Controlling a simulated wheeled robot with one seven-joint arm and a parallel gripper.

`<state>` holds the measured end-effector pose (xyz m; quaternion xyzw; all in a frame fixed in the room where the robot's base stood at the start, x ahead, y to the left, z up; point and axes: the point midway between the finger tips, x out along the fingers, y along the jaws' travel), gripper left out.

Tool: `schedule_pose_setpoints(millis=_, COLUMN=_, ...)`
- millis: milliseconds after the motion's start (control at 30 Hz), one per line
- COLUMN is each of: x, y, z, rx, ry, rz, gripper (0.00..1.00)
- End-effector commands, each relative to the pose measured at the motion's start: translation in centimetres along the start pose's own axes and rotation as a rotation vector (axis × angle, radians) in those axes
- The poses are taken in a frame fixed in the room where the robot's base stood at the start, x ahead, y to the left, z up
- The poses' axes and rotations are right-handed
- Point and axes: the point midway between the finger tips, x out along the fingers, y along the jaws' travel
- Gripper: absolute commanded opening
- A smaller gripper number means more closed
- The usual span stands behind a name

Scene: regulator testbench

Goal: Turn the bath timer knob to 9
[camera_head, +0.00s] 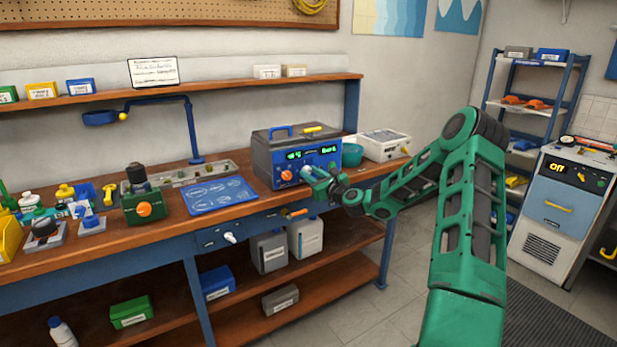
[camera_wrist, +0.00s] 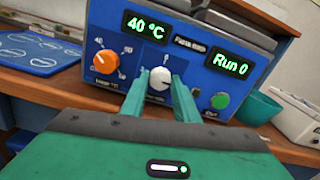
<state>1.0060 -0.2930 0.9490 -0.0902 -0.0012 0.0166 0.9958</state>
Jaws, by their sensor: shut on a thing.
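The bath unit (camera_head: 270,159) is a grey box with a blue front panel on the workbench. In the wrist view its panel (camera_wrist: 193,48) has two green displays, reading "40 °C" (camera_wrist: 146,25) on the left and "Run 0" (camera_wrist: 230,63) on the right. The white timer knob (camera_wrist: 159,78) is in the middle of the panel, below a small "0" mark. My gripper (camera_wrist: 160,86) is shut on this knob, a green finger on each side. It also shows at the panel in the head view (camera_head: 318,180). Part of the knob's scale is hidden by the fingers.
An orange temperature knob (camera_wrist: 106,62) is left of the timer knob and a green button (camera_wrist: 220,100) is to its right. A teal bowl (camera_head: 352,154) and a white box (camera_head: 384,145) stand right of the unit. A blue mat (camera_head: 220,195) lies to its left.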

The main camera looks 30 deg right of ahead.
Motion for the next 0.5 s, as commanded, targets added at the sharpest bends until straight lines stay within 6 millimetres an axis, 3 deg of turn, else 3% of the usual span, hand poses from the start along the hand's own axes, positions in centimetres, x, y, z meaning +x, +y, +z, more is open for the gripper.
schedule_pose_setpoints(millis=33, x=-0.20, y=-0.13, z=-0.70, rx=-0.001, ry=0.013, rz=-0.001, gripper=0.05)
schedule_pose_setpoints(millis=267, x=-0.19, y=-0.09, z=-0.67, rx=-0.001, ry=0.012, rz=-0.001, gripper=0.05)
schedule_pose_setpoints(millis=300, x=-0.19, y=-0.08, z=-0.66, rx=-0.001, ry=0.012, rz=-0.001, gripper=0.37)
schedule_pose_setpoints(millis=333, x=-0.17, y=-0.06, z=-0.61, rx=-0.001, ry=0.011, rz=0.000, gripper=0.44)
schedule_pose_setpoints(millis=500, x=-0.09, y=-0.02, z=-0.33, rx=-0.001, ry=0.006, rz=0.000, gripper=0.46)
